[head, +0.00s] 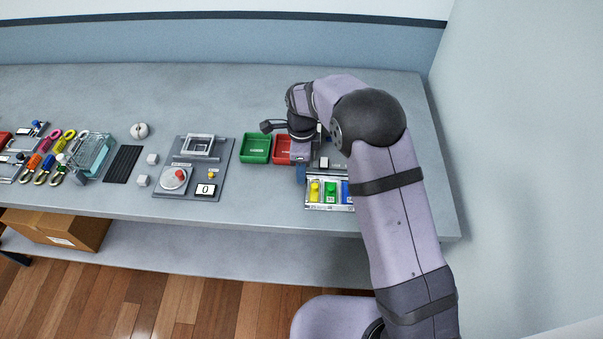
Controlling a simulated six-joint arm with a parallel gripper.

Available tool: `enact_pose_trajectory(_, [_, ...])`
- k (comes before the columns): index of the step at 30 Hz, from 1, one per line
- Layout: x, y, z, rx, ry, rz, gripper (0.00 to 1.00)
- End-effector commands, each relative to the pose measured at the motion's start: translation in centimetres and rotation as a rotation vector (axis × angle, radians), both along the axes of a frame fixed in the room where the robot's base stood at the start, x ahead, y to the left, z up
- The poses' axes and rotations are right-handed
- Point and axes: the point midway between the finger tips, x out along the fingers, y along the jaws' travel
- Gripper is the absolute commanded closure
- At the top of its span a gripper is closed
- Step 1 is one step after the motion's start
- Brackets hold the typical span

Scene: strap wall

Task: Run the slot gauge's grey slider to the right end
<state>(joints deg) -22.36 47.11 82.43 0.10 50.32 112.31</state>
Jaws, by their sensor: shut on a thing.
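My gripper (301,165) points down at the left edge of a small panel at the right part of the bench. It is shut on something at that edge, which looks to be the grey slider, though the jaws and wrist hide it. The panel, seemingly the slot gauge (335,166), shows only in part. A small pale block shows on it just right of my gripper. My arm covers the panel's right side, so its right end is hidden.
A rack with yellow (314,191), green (330,192) and blue pieces stands in front of the panel. A red bin (282,143) and a green bin (256,148) stand to the left. A grey board (222,165) with a dial lies further left. Free bench lies behind.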

Motion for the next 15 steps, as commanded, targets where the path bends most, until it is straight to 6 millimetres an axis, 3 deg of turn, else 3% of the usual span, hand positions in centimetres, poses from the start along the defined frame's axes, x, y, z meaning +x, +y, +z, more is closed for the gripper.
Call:
enact_pose_trajectory(1, [-0.2, -0.4, -1.1, -0.007, 0.006, -0.001, 0.9])
enact_pose_trajectory(15, [-0.2, -2.3, -1.1, -0.007, 0.007, -0.002, 0.9])
